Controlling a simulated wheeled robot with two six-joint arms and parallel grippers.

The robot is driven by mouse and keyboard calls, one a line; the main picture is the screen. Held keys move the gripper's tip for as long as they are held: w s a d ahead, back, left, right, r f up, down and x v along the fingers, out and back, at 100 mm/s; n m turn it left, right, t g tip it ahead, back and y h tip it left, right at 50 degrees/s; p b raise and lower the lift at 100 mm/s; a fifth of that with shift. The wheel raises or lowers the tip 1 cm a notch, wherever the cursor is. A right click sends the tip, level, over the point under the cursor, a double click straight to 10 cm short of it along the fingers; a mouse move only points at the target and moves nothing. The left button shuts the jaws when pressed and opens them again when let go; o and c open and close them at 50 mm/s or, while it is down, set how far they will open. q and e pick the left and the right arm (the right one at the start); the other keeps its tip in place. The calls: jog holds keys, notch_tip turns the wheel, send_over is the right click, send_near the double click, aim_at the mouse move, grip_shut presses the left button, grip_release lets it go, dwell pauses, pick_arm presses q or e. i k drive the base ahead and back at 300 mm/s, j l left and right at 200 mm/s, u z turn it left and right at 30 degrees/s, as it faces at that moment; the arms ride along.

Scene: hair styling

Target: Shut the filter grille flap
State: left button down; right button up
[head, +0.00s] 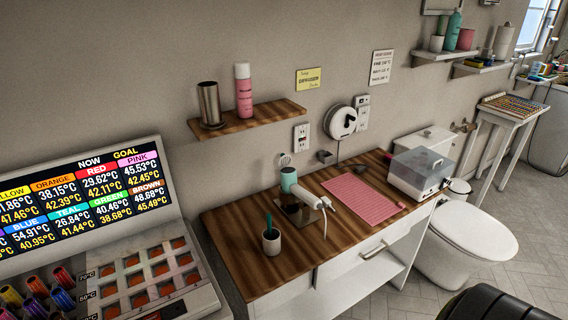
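Neither of my grippers is in view.
On the wooden counter (240,235) are a pot with a comb (271,240), a pink mat (362,198) and a clear-lidded box (418,174). A shelf (250,117) hangs above. A temperature display (82,200) with colored tubes stands at left.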

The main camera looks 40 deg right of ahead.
aim_at(282, 155)
jog(key=l+u, duration=0.1)
jog(key=u, duration=1.35)
jog(key=k+l+u, duration=0.15)
jog(key=k+l, duration=0.35)
jog(key=l, duration=0.25)
jog(key=k+l+u, duration=0.2)
jog(key=k+l, duration=0.35)
jog(key=l, duration=0.15)
